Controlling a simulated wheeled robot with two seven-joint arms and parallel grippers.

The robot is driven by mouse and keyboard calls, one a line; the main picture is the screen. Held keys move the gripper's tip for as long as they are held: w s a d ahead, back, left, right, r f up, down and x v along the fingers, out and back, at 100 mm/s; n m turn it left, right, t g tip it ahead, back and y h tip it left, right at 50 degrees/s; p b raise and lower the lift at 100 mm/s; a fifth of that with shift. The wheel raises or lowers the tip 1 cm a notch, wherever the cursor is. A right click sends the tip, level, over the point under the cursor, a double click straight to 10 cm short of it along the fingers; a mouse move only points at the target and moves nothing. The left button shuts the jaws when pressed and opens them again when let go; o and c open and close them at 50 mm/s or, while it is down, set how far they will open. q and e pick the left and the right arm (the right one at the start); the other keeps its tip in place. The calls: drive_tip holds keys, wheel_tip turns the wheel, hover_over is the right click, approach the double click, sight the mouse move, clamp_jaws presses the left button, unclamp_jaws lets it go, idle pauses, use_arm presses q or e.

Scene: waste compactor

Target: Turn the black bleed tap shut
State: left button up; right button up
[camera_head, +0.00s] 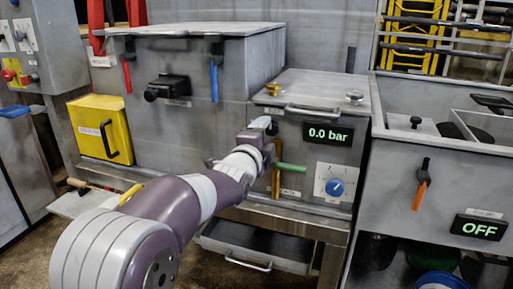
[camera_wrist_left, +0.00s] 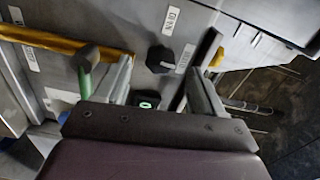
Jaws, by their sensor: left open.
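The black bleed tap (camera_wrist_left: 160,58) shows in the left wrist view as a dark knob on a grey panel, with white labels beside it. My left gripper (camera_wrist_left: 168,54) is open, one finger on each side of the tap, with visible gaps between. I cannot tell how far the fingertips are from the panel. In the head view my left gripper (camera_head: 270,126) is at the left front of the pressure unit; the tap is hidden or too small to make out there. My right gripper is not in view.
A green handle (camera_wrist_left: 84,88) and a yellow bar (camera_wrist_left: 50,40) are close to my left finger; the green handle (camera_head: 291,168) also shows in the head view. The display (camera_head: 328,134) reads 0.0 bar. A blue knob (camera_head: 335,187) is below it. A metal handle (camera_head: 314,110) crosses above.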

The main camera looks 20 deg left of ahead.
use_arm(q)
drive_tip(key=s, duration=0.9)
drive_tip(key=shift+a, duration=0.15)
drive_tip(key=s+f+n+g, duration=0.8)
drive_tip(key=s+f+n, duration=0.15)
drive_tip(key=f, duration=0.45)
drive_tip(key=s+f+n+g, duration=0.8)
drive_tip(key=s+f, duration=0.3)
drive_tip(key=f, duration=0.4)
wheel_tip(320, 180, up, 26)
drive_tip(key=s+p, duration=0.2)
drive_tip(key=p, duration=2.4)
drive_tip(key=shift+d+g+y+p, duration=0.3)
drive_tip(key=shift+d+p, duration=0.1)
drive_tip(key=shift+d, duration=0.05)
drive_tip(key=shift+f, duration=0.1)
